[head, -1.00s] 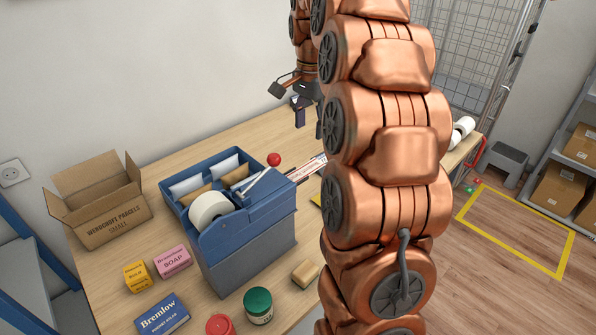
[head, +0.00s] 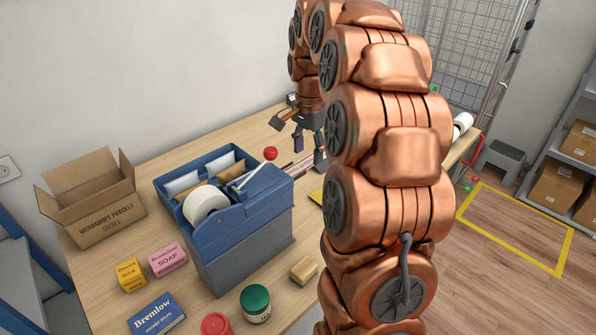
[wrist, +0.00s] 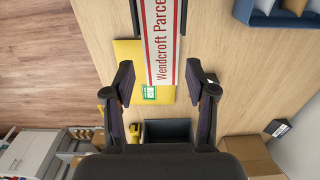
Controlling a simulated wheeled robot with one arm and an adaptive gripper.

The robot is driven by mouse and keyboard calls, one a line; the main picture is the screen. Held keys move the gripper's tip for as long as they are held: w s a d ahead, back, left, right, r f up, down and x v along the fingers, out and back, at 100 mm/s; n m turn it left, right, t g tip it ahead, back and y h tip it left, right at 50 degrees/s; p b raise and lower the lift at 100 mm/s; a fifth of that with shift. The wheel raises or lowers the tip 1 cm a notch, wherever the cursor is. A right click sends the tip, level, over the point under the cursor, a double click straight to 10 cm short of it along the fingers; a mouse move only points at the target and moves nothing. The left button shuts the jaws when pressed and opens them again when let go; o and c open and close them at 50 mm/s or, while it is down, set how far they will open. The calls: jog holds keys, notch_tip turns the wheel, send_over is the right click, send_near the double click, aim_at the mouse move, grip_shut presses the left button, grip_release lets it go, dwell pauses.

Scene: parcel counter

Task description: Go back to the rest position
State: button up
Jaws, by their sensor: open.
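My gripper (head: 307,150) is partly hidden behind my copper arm, above the counter (head: 190,148) and behind the blue dispenser. In the wrist view my gripper (wrist: 160,84) is open, with nothing between its two dark fingers. Beyond the fingers lie a yellow flat item (wrist: 130,55) with a green-and-white label and a white strip (wrist: 162,30) with red edges reading "Wendcroft Parce". The strip overlaps the yellow item in that view. I cannot tell how high the fingers are above them.
The blue dispenser (head: 245,240) with a white roll and red knob stands mid-counter. An open carton (head: 95,215) is at left. A wire cage (head: 465,50) stands at back right.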

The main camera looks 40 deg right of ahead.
jog(key=shift+f+b, duration=0.5)
jog(key=shift+f, duration=0.65)
jog(key=c, duration=0.5)
jog(key=shift+c, duration=0.2)
